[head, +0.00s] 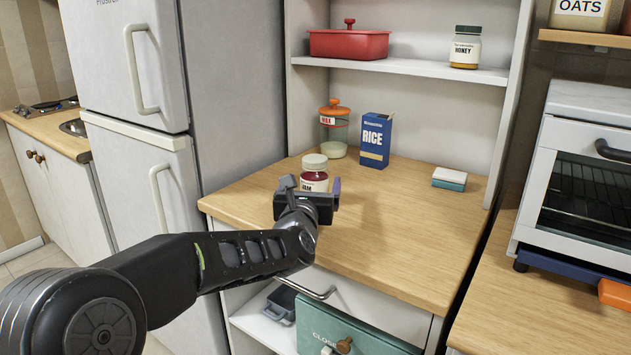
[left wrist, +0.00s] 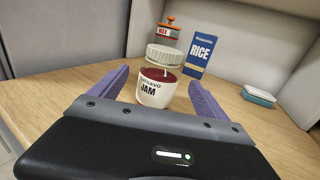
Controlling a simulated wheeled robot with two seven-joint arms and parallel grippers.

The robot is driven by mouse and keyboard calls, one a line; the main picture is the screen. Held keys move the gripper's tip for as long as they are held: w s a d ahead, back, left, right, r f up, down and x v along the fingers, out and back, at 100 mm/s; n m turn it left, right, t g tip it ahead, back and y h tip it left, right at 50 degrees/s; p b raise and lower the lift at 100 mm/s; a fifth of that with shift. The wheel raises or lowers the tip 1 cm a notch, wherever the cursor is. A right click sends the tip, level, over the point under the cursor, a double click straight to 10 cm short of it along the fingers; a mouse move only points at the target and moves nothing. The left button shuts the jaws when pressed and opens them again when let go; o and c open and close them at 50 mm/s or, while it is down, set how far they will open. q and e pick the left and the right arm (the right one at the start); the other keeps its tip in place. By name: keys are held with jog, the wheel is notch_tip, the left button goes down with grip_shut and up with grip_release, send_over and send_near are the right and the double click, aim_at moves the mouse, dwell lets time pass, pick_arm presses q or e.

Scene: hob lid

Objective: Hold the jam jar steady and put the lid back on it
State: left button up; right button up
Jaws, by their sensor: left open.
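The jam jar (head: 314,178) stands upright on the wooden counter, with dark red jam and a white label. In the left wrist view the jar (left wrist: 155,90) is between and beyond my open purple fingers. A cream ribbed lid (head: 314,161) is at the top of the jar; it also shows in the left wrist view (left wrist: 164,58). I cannot tell whether it is fully seated. My left gripper (head: 308,187) is open just in front of the jar, one finger to each side, with no clear contact. In the head view it hides the jar's lower part. My right gripper is not in view.
Behind the jar stand an orange-lidded glass jar (head: 334,132) and a blue rice box (head: 376,141). A small white and blue block (head: 449,179) lies to the right. The counter (head: 400,230) is clear to the right and front. A fridge (head: 150,170) stands on the left.

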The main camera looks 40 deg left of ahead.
pick_arm(q)
jog(key=shift+x, duration=1.25)
jog(key=shift+p+x, duration=0.75)
jog(key=shift+x, duration=1.95)
jog(key=shift+s, duration=0.1)
jog(key=shift+c, duration=0.5)
jog(key=shift+r, duration=0.1)
grip_shut()
